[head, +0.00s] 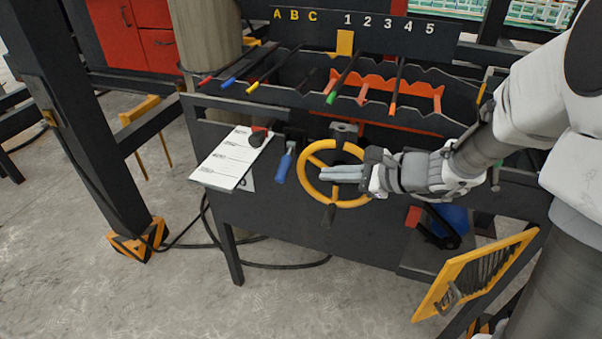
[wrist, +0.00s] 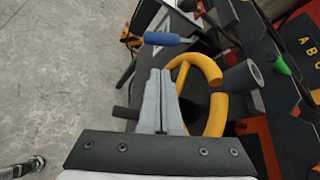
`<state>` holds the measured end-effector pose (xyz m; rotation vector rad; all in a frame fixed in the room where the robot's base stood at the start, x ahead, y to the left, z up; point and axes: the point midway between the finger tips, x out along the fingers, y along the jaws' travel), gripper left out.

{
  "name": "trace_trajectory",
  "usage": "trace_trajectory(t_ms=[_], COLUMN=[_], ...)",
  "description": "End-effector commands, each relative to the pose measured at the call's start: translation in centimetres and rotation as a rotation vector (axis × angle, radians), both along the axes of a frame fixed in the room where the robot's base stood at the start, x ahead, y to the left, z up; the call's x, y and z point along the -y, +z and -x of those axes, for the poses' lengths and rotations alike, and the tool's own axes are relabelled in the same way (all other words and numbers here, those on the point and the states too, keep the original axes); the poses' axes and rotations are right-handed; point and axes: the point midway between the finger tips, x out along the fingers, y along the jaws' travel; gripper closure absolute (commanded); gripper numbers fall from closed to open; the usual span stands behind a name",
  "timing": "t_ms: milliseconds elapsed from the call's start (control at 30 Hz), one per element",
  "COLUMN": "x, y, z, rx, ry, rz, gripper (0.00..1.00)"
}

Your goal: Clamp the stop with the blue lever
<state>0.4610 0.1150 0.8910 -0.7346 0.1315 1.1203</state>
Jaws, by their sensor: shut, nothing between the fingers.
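The blue lever (head: 284,165) hangs on the front of the dark bench, just left of the yellow handwheel. In the wrist view its blue grip (wrist: 161,38) lies crosswise beyond my fingertips. My gripper (head: 322,173) is shut and empty, with its fingers pointing left across the front of the handwheel. In the wrist view the closed fingers (wrist: 160,75) point toward the blue grip, with a visible gap between. I cannot clearly tell which part is the stop; the mount behind the lever is dark and small.
The yellow handwheel (head: 304,158) with a dark knob sits right behind my fingers. A white sheet (head: 232,158) with a red-and-black part is left of the lever. A trough with coloured rods and a panel marked A B C, 1 to 5 stands behind. A yellow mesh guard (head: 470,277) is lower right.

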Motion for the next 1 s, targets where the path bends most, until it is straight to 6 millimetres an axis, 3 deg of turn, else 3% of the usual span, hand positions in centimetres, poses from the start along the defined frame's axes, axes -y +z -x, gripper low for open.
trace_trajectory(t_ms=[600, 1000], x=[-6.9, -7.7], y=[-4.2, -4.5], z=[-4.0, -4.5], rx=[0.001, 0.0], ry=[0.005, 0.001], rz=[0.0, 0.001], gripper=[1.0, 1.0])
